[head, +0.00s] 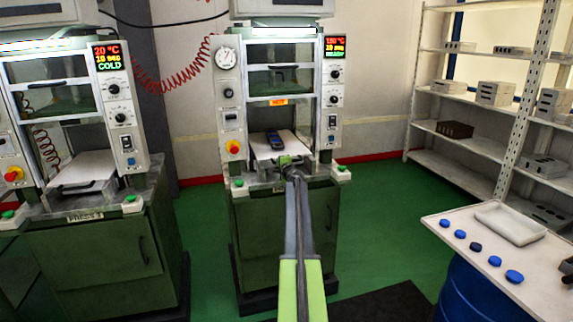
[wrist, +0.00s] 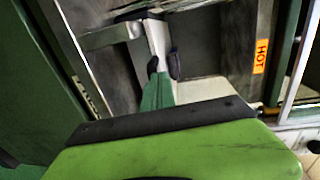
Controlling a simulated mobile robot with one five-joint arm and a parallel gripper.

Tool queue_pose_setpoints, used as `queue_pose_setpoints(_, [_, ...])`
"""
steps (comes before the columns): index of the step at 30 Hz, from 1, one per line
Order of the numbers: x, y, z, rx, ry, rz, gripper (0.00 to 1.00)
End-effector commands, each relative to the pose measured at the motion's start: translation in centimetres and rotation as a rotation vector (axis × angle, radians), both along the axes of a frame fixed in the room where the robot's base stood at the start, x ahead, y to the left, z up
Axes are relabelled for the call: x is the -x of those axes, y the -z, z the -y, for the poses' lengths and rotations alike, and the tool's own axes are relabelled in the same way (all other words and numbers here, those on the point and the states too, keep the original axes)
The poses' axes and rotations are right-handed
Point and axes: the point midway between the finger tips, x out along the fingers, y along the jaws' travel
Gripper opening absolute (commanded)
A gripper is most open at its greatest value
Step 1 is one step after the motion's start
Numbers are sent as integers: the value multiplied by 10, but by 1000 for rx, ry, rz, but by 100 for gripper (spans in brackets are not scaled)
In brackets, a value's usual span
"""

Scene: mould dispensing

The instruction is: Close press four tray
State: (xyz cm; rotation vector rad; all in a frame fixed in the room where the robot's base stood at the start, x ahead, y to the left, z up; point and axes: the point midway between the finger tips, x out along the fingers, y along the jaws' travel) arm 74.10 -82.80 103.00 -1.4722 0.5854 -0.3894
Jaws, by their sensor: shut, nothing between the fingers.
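The middle press (head: 280,90) has a lit display and a HOT label; I take it for press four, as its name plate is hidden behind my arm. Its white tray (head: 262,150) sticks out at the front, with a dark blue block (head: 275,140) lying on it. My gripper (head: 288,163) is shut and empty at the tray's front edge. I cannot tell whether it touches the tray. In the wrist view my gripper (wrist: 163,66) points into the press, with the HOT label (wrist: 261,56) at the right.
Press 3 (head: 85,215), showing COLD, stands at the left with its white tray (head: 84,168) out. At the right, a bench (head: 505,270) on a blue drum holds several blue discs and a white tray. Shelves (head: 470,90) stand behind it. Green floor is free between.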

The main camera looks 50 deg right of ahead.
Motion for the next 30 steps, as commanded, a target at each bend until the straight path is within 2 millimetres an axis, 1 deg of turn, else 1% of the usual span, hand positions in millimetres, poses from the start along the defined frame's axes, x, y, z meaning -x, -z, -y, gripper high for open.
queue_pose_setpoints(3, [-3,0,2,0,0,0,0])
queue_pose_setpoints(14, [-4,0,2,0,-1,0,0])
queue_pose_setpoints(17, [-2,-1,-1,0,-1,0,0])
queue_pose_setpoints(19, [3,-3,-8,1,-2,0,0])
queue_pose_setpoints(23, [19,-9,-28,0,-5,0,0])
queue_pose_setpoints(27, [50,-13,-52,-1,-6,0,0])
queue_pose_setpoints(30, [69,-15,-66,0,-6,0,0])
